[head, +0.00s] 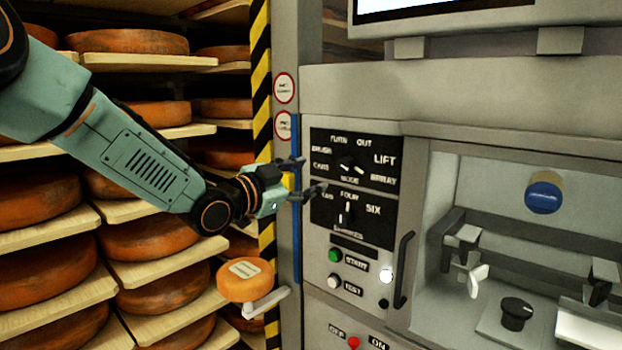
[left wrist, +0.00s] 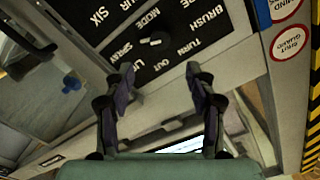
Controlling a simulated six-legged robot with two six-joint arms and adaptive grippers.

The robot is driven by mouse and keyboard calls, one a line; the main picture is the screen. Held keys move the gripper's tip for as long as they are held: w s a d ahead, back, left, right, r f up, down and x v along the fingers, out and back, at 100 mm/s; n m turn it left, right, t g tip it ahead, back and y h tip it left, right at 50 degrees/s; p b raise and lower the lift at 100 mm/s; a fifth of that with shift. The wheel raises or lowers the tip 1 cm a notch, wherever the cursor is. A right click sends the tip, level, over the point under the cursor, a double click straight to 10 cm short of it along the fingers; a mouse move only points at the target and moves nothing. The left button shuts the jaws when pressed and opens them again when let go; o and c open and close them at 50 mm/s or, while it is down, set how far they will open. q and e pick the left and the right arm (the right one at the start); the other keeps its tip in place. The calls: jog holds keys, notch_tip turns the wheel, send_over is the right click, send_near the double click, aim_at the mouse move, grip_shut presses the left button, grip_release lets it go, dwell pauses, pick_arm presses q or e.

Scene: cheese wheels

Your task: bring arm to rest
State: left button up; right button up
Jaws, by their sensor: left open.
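My left gripper (head: 306,177) is open and empty in front of the machine's control panel. Its arm reaches in from the upper left of the head view. The gripper is close to the black mode plate (head: 372,148), which has a knob and words such as TURN, OUT, LIFT and BRUSH. In the left wrist view, the two fingers of my left gripper (left wrist: 159,80) stand apart with nothing between them. The mode knob (left wrist: 152,40) shows beyond them. I cannot tell the exact gap to the panel. My right gripper is not in view.
Below the plates are a green button (head: 335,255) and a vertical handle (head: 403,270). A small orange cheese wheel (head: 245,280) sits on a light bracket left of the panel. Shelves of cheese wheels (head: 135,245) fill the left. A recessed bay with a black knob (head: 516,312) is at the right.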

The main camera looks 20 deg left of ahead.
pick_arm(q)
jog(key=s+d+f+n+g+y+b, duration=0.1)
jog(key=s+f+n+g+b, duration=0.25)
jog(key=f, duration=0.95)
jog(key=s+d+f+n+g+y+b, duration=0.15)
jog(key=s+f+n, duration=0.25)
jog(key=s+f, duration=0.55)
jog(key=s+f+n+g+y+b, duration=0.2)
jog(key=f+n+g, duration=0.1)
jog(key=f, duration=1.3)
jog(key=s+f+g+y+b, duration=0.1)
jog(key=s+f+g+b, duration=0.3)
jog(key=s+f, duration=0.9)
jog(key=s+f+g+b, duration=0.4)
jog(key=s+f, duration=0.9)
jog(key=s, duration=0.5)
jog(key=shift+d+n+g+y, duration=0.3)
jog(key=shift+n+g+y, duration=0.05)
jog(key=shift+n+g, duration=0.15)
